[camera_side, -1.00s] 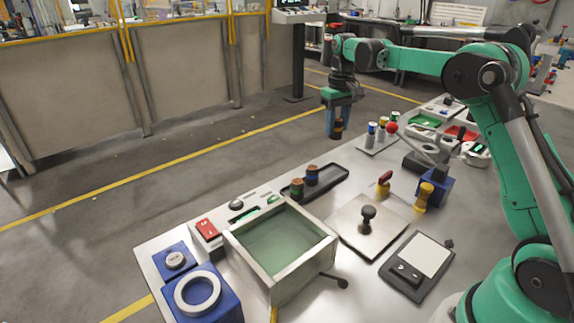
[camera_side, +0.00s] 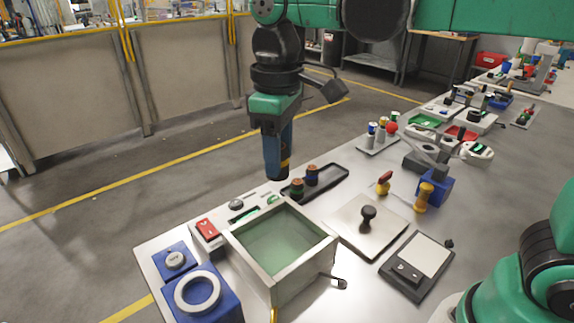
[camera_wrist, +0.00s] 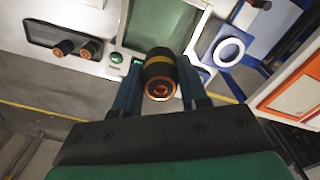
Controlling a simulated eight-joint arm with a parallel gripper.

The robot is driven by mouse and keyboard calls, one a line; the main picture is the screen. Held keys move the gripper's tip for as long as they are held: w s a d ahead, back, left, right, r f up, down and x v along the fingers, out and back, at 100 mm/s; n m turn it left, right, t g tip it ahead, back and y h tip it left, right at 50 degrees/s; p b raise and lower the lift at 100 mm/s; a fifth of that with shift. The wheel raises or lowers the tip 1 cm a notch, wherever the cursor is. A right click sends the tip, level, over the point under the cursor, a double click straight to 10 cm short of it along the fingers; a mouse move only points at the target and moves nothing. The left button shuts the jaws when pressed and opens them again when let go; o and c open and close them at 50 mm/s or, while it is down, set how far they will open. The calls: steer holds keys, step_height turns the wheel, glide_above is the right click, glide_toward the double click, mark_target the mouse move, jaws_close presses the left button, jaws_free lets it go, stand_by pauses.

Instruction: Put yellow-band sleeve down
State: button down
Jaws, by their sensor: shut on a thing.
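My gripper (camera_side: 277,170) points down above the back edge of the bench, behind the open box and left of the black tray. In the wrist view my gripper (camera_wrist: 160,78) is shut on the yellow-band sleeve (camera_wrist: 159,72), a dark cylinder with a yellow band and an orange end around a dark centre. The fingers mostly hide this sleeve in the side view. The black tray (camera_side: 334,186) holds two dark sleeves with orange-brown ends, one (camera_side: 298,188) at its left end and one (camera_side: 311,175) beside it.
The open box (camera_side: 325,250) with a pale green inside stands in front of my gripper. A red switch (camera_side: 207,229) and a blue block with a white ring (camera_side: 212,306) are to the left. A metal plate with a black-knobbed stamp (camera_side: 368,216) lies to the right.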

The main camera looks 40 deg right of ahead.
mark_target(285, 179)
step_height(285, 179, down, 17)
steer(key=shift+r, duration=0.1)
stand_by(0.3)
steer(key=shift+f, duration=0.2)
steer(key=shift+c, duration=2.4)
jaws_free()
steer(key=r, duration=0.8)
steer(key=d+r, duration=0.1)
steer(key=r, duration=0.3)
steer(key=shift+s+r, duration=0.1)
steer(key=shift+r, duration=0.15)
steer(key=s+d+f+m+t, duration=0.1)
steer(key=s+d+m+t, duration=0.3)
steer(key=d, duration=0.5)
steer(key=m+t, duration=0.2)
steer(key=t, duration=0.1)
steer(key=shift+f, duration=0.4)
